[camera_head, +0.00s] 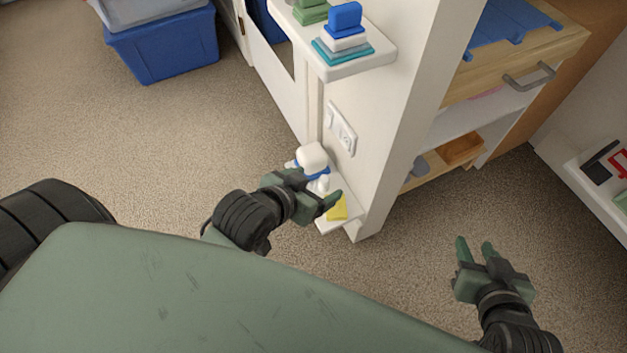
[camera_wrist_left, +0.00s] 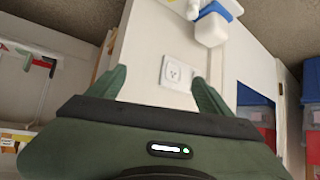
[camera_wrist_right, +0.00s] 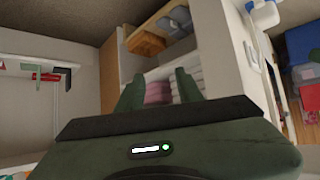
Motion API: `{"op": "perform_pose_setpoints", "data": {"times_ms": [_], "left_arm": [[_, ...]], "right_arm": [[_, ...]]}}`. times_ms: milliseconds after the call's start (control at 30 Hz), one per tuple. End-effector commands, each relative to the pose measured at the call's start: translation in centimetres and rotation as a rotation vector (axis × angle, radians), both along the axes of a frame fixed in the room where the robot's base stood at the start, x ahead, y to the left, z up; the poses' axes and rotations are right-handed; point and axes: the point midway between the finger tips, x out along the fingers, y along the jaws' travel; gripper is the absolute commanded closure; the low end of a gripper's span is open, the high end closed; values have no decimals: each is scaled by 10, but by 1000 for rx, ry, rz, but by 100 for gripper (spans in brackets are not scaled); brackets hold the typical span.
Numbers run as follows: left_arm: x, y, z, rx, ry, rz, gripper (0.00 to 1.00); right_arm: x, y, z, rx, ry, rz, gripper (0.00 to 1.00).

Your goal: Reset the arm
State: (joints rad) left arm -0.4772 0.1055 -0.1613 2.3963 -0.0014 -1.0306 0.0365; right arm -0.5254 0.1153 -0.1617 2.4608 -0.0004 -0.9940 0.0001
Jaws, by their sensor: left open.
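My left gripper (camera_head: 329,194) is beside the white unit's end panel, just in front of a low white shelf (camera_head: 345,224). In the left wrist view its two fingers (camera_wrist_left: 160,90) are spread apart with nothing between them, facing the white panel and a socket plate (camera_wrist_left: 178,74). My right gripper (camera_head: 473,248) is over the carpet at the right, apart from the furniture. In the right wrist view its fingers (camera_wrist_right: 160,88) are spread and empty, facing the open shelves.
A white and blue bottle-like item (camera_head: 312,158) and a yellow item (camera_head: 338,208) are on the low shelf near my left gripper. An upper shelf (camera_head: 362,65) holds stacked items. A blue bin (camera_head: 163,50) stands at the back left. Open carpet (camera_head: 200,130) lies between.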

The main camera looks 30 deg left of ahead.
Motion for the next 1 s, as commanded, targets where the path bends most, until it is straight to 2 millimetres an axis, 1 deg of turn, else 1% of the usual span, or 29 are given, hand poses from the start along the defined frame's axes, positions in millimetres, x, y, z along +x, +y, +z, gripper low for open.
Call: {"op": "perform_pose_setpoints", "data": {"times_ms": [33,100,167,667,733,767,867,967,1000], "left_arm": [[-6,-1,10,7,-26,-16,20],[-9,-1,19,14,-48,-28,20],[-10,-2,22,17,-58,-33,20],[-9,-2,21,16,-55,-31,20],[-8,-2,18,18,-43,-31,20],[-7,-2,15,20,-33,-31,20],[-5,-2,-5,29,21,-31,20],[-7,-1,-39,43,101,-33,20],[-11,0,-55,50,135,-33,20]], "right_arm": [[0,0,0,0,0,0,64],[0,0,0,0,0,0,64],[0,0,0,0,0,0,64],[0,1,0,1,2,2,64],[0,1,-4,-1,15,2,64],[1,1,-7,-3,25,2,64],[4,1,-26,-13,78,2,64],[1,0,-61,-30,156,1,64],[-2,-1,-76,-36,192,1,64]]}}
